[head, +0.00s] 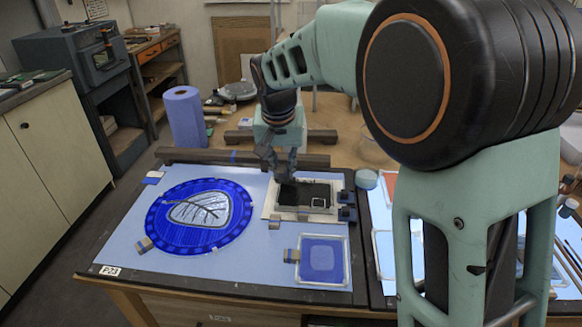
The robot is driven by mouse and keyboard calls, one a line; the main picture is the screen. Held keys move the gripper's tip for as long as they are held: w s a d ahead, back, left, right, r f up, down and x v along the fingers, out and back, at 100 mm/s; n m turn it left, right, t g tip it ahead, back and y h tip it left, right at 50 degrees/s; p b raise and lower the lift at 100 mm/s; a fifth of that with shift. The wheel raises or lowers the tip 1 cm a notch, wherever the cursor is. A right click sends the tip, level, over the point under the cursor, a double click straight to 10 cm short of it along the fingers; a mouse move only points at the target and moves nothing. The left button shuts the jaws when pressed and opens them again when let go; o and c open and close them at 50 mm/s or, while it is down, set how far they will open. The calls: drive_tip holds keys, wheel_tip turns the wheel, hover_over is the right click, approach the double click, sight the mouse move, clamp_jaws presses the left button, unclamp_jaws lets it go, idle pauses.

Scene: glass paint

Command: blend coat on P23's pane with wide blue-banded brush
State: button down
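A round blue pane (157,229) with a pale leaf shape in its middle lies flat on the light blue sheet at the left of the bench. A white tag (110,270), its lettering seemingly P23, is at the sheet's near left corner. My gripper (285,172) points down at the far left edge of a dark-filled rectangular tray (306,211), right of the pane. Its fingers are small and dark, so I cannot tell whether they are open or hold something. I cannot clearly identify the wide blue-banded brush.
A dark bar (240,159) runs along the back. A blue roll (185,117) stands behind it. My arm hides much of the right side.

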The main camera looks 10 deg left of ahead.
drive_tip(key=shift+a, duration=0.5)
drive_tip(key=shift+r+p, duration=1.9)
drive_tip(key=shift+r, duration=0.65)
